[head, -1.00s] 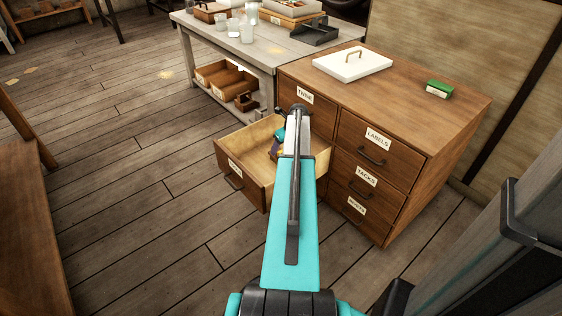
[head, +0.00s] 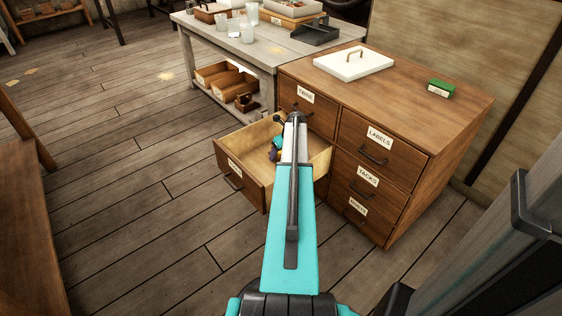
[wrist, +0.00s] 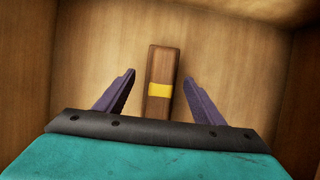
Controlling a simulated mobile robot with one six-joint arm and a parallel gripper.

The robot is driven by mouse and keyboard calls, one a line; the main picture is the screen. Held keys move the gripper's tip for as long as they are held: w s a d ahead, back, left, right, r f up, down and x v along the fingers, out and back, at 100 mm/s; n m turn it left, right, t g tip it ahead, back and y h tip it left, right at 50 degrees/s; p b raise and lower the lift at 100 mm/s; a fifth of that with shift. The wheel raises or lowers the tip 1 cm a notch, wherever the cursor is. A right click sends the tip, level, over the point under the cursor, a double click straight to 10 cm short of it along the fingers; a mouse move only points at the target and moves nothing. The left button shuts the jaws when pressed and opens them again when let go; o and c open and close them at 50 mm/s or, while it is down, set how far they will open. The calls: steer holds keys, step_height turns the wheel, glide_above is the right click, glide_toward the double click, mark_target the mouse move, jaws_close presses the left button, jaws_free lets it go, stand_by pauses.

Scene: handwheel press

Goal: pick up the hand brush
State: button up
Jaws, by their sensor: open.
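The hand brush (wrist: 160,70) shows in the wrist view as a narrow wooden block with a yellow band, lying on the bare wooden floor of the open drawer (head: 243,160). My gripper (wrist: 158,80) is open, with one purple finger on each side of the brush and a gap between each finger and the wood. The near end of the brush is hidden behind the gripper's dark edge. In the head view my gripper (head: 274,154) is down inside the drawer, partly covered by my arm, and the brush cannot be made out there.
Drawer walls stand around the gripper. The wooden cabinet (head: 425,155) has other drawers shut. On its top lie a white lidded slab (head: 352,64) and a green box (head: 441,89). A grey table (head: 270,48) with jars stands behind left. Floor in front is clear.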

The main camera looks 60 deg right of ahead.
mark_target(279, 157)
steer(key=shift+b+x, duration=0.65)
steer(key=shift+x, duration=1.2)
steer(key=shift+s, duration=0.15)
steer(key=shift+f+p, duration=0.2)
steer(key=shift+p, duration=0.2)
steer(key=shift+c, duration=0.3)
steer(key=c, duration=1.2)
steer(key=shift+o, duration=0.2)
steer(key=shift+b, duration=0.45)
step_height(279, 157, up, 11)
steer(key=p, duration=0.4)
steer(key=shift+f, duration=0.25)
